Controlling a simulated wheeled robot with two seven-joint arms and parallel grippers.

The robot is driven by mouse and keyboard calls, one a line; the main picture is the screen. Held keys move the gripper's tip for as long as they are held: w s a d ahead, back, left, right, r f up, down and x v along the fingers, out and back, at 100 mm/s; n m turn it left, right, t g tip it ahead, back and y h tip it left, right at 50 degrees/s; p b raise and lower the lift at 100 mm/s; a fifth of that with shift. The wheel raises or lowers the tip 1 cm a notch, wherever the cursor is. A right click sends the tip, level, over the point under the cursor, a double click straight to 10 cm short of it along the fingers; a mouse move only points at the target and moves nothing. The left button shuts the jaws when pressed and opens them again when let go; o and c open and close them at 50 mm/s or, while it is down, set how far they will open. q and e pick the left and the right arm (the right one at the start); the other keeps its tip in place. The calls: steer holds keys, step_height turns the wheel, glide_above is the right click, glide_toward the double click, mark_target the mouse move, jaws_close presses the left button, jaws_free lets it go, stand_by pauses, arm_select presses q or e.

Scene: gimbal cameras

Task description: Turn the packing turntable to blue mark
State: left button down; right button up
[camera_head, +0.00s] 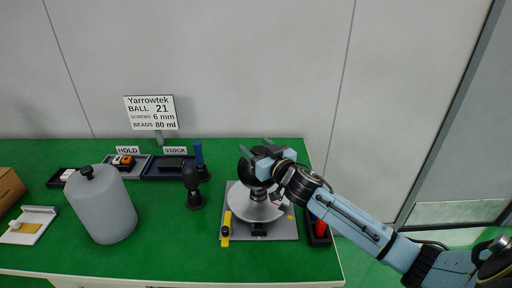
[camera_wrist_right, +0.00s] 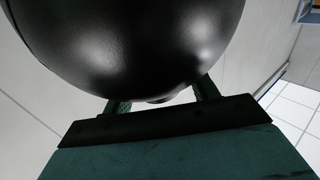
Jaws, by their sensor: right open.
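The packing turntable is a round pale grey disc (camera_head: 240,209) on a square grey base plate (camera_head: 287,232) at the right of the green table. A shiny black rounded piece (camera_head: 246,164) stands above the disc. It fills the top of the right wrist view (camera_wrist_right: 140,40). My right gripper (camera_head: 254,146) is open at the top of this piece. Its two fingers (camera_wrist_right: 162,97) appear below and in front of it, and I cannot tell whether they touch. I cannot make out a blue mark. My left gripper is not in view.
A yellow strip with a black knob (camera_head: 225,231) lies at the plate's left. A dark tray with a red item (camera_head: 320,229) is at the right edge. A grey canister (camera_head: 101,208), a black stand (camera_head: 193,187) and HOLD and STOCK trays (camera_head: 174,174) are left.

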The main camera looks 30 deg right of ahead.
steer(key=shift+w, duration=0.3)
steer(key=shift+c, duration=0.5)
jaws_close()
